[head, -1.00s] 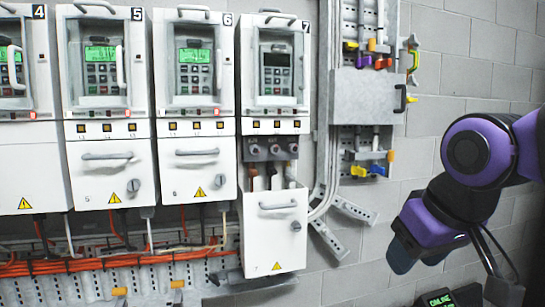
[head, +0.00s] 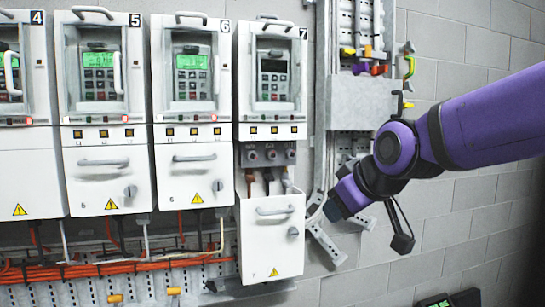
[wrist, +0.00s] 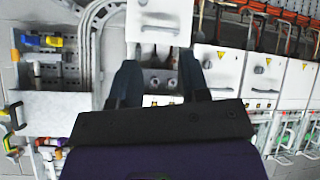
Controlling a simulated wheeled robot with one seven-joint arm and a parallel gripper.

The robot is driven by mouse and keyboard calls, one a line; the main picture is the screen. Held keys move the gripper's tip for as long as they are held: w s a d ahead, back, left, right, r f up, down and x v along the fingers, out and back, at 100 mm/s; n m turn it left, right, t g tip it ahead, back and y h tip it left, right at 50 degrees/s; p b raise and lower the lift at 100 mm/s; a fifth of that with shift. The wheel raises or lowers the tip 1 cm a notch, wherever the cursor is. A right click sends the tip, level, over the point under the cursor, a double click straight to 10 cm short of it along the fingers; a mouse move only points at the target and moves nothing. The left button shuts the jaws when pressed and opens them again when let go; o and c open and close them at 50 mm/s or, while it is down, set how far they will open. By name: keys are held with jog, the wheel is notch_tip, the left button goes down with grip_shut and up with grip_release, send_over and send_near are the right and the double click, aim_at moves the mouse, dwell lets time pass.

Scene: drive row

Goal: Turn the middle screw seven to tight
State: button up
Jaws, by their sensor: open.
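Drive seven (head: 270,85), at the right end of the row, has its lower cover (head: 270,240) dropped forward. Above it a grey terminal block shows three round screws; the middle screw (head: 270,154) sits between two others, with cables below. How tight it is cannot be told. My gripper (head: 333,208) is right of the open cover in the head view, apart from the screws. In the wrist view, my gripper (wrist: 159,65) has its two dark fingers spread and empty. The upside-down terminal block (wrist: 163,82) shows between them, partly hidden by the fingers.
A grey wall panel (head: 362,105) with coloured-handled tools stands right of drive seven; its tray also shows in the wrist view (wrist: 50,105). Other drives (head: 188,90) line up to the left, with lit green displays. Orange cables (head: 150,262) run below.

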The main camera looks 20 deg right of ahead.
aim_at(272, 155)
jog(key=w+a+r+n+t, duration=0.1)
jog(key=w+n+t, duration=0.1)
jog(key=w, duration=0.8)
jog(key=w+a+r+n+t, duration=0.1)
jog(key=w+r+n+t, duration=0.1)
jog(key=w, duration=0.9)
jog(key=w+a+r+n+t+h, duration=0.1)
jog(key=w+t, duration=0.3)
jog(key=w, duration=0.6)
jog(key=shift+w+a+r+n, duration=0.2)
jog(key=shift+a+r+n, duration=0.2)
jog(key=shift+a+n, duration=0.25)
jog(key=c, duration=0.5)
jog(key=shift+c, duration=0.2)
